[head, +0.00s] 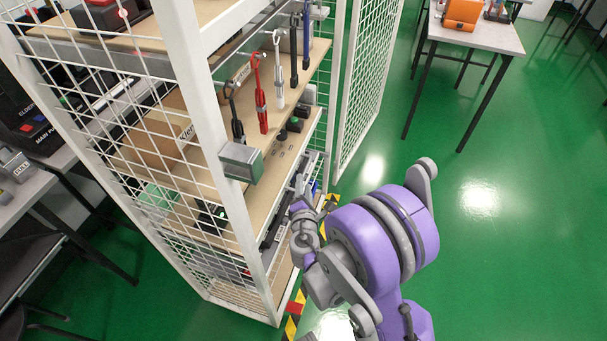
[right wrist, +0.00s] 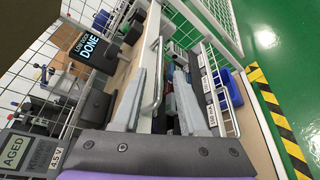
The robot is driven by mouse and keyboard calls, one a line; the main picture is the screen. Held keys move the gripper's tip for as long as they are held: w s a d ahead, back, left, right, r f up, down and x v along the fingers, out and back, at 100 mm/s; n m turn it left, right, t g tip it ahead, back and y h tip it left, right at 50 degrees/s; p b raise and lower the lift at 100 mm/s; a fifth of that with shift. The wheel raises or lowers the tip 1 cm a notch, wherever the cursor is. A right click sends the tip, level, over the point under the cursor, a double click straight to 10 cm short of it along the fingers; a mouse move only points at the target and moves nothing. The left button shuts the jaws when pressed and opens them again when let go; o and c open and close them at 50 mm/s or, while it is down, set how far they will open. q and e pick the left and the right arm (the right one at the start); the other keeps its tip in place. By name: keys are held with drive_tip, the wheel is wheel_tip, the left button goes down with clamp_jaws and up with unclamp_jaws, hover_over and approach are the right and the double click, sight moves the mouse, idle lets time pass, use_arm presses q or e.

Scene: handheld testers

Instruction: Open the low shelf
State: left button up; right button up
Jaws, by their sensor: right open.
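The low shelf (right wrist: 212,100) shows in the right wrist view as a rack front with white label strips and small blue bins. A silver bar handle (right wrist: 152,82) stands in front of it. My right gripper (right wrist: 160,70) is open, with its two grey fingers on either side of the handle; I cannot tell whether they touch it. In the head view my right gripper (head: 298,190) is at the lower front of the wire-mesh cabinet (head: 246,225), partly hidden by its own wrist. Most of the low shelf is hidden there. My left gripper is out of view.
A tool shelf (head: 283,145) with hanging testers is above the gripper. A grey box (head: 240,162) sits on the cabinet's front post. The mesh door (head: 370,70) stands open at the back. Green floor is clear to the right, before a table (head: 480,33).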

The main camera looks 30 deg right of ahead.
sight(304, 173)
drive_tip(key=x, duration=0.6)
drive_tip(key=shift+w+d, duration=0.1)
drive_tip(key=shift+c, duration=0.3)
clamp_jaws()
idle(1.0)
